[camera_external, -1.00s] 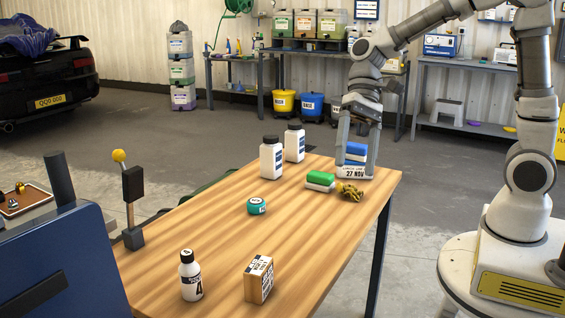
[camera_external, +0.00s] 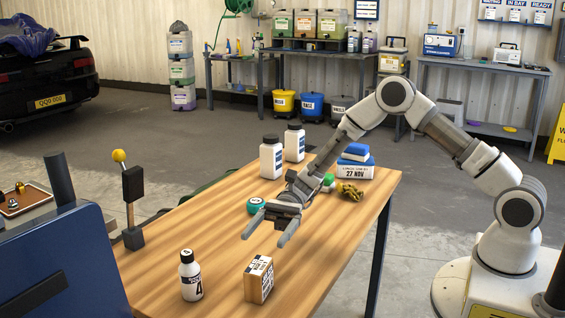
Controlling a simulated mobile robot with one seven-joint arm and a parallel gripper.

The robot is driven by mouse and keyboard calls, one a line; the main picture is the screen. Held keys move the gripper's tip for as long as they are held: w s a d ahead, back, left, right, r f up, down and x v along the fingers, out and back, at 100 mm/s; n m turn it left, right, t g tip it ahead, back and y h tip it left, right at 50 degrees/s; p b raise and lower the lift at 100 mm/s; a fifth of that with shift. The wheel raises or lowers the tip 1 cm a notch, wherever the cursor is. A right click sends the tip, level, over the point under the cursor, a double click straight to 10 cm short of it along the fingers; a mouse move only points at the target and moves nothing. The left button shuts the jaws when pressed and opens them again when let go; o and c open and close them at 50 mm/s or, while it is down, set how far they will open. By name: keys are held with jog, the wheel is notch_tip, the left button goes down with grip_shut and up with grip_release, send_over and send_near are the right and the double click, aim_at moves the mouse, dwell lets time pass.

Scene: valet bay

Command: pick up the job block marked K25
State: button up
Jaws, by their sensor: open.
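A wooden block (camera_external: 257,284) with a white, black-printed label stands upright near the front edge of the wooden table (camera_external: 221,241). Its print is too small for me to read, so I cannot confirm K25 on it. My gripper (camera_external: 263,240) is open and empty, its two fingers apart and reaching toward the front left. In the picture it is just above the block, apart from it, and over the table. My gripper partly hides a green-topped item (camera_external: 328,181) behind it.
A white bottle (camera_external: 191,277) with a dark cap stands left of the block. A teal round tin (camera_external: 255,205) sits close behind my gripper. Two white bottles (camera_external: 271,158) (camera_external: 294,143), a 27 NOV box (camera_external: 355,171) and a yellow-black crumpled item (camera_external: 349,191) stand farther back.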

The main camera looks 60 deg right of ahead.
jog(key=b, duration=0.2)
send_near(252, 286)
jog(key=shift+s+a+f, duration=0.1)
jog(key=shift+a, duration=0.4)
jog(key=shift+s+a+f, duration=0.1)
jog(key=shift+a, duration=0.4)
jog(key=shift+s+a+b, duration=0.1)
jog(key=shift+a+b, duration=0.2)
jog(key=shift+a, duration=0.35)
jog(key=shift+s+a+r+b, duration=0.1)
jog(key=shift+s+a+b, duration=0.1)
jog(key=shift+a, duration=0.8)
jog(key=shift+s+a+b, duration=0.1)
jog(key=shift+a+b, duration=0.1)
jog(key=shift+a, duration=0.85)
jog(key=shift+s+a+r+b, duration=0.1)
jog(key=shift+s+a+b, duration=0.1)
jog(key=shift+a, duration=0.8)
grip_shut()
